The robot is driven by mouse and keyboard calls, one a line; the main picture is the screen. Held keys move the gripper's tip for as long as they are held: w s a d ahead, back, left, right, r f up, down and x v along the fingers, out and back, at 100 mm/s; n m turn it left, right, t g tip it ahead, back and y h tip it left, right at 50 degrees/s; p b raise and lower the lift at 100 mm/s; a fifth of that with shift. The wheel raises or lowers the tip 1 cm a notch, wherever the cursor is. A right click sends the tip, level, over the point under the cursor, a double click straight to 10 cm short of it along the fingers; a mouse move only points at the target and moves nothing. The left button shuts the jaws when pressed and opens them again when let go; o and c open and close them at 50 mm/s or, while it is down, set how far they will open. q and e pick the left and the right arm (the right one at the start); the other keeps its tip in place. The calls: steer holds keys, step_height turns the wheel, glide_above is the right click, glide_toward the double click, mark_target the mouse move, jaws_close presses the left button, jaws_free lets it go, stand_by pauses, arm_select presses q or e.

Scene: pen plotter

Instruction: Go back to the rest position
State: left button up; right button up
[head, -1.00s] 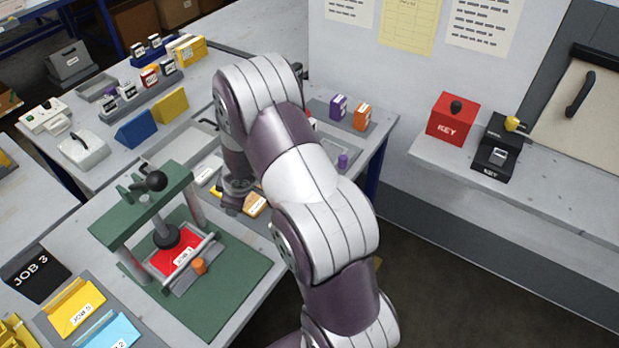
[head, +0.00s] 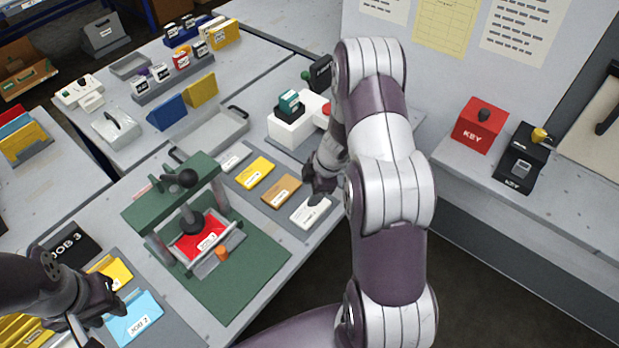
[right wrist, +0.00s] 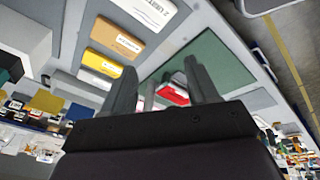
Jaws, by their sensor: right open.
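My right gripper (head: 320,188) hangs above the table at the near end of a row of cards, its arm coming down from the right. In the right wrist view its two fingers (right wrist: 163,85) are apart with nothing between them. My left gripper (head: 95,312) is at the lower left, over the job cards. Part of it is cut off or dark, so its jaws are unclear. A green press (head: 188,190) with a red card (head: 201,241) in it stands between the two grippers.
A white card (head: 310,211), an orange card (head: 281,190) and a yellow card (head: 255,172) lie in the row beside the right gripper. A white device (head: 290,128) stands behind. A red KEY box (head: 480,125) and a black KEY box (head: 520,165) sit on the right shelf.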

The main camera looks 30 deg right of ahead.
steer(key=s+d+r+m+g+h+b, duration=0.1)
steer(key=s+d+r+m+h+b, duration=0.1)
steer(key=s+r+m+h, duration=0.5)
steer(key=s+a+r+m+y+b, duration=0.1)
steer(key=s+a+r+m+y, duration=0.1)
steer(key=a, duration=0.5)
steer(key=s+a+r+m+y+b, duration=0.2)
steer(key=s+a+m, duration=0.2)
steer(key=a, duration=0.3)
steer(key=shift+s+r+m+y, duration=0.2)
steer(key=shift+s+m+y, duration=0.2)
steer(key=shift+s, duration=0.3)
steer(key=shift+s, duration=0.15)
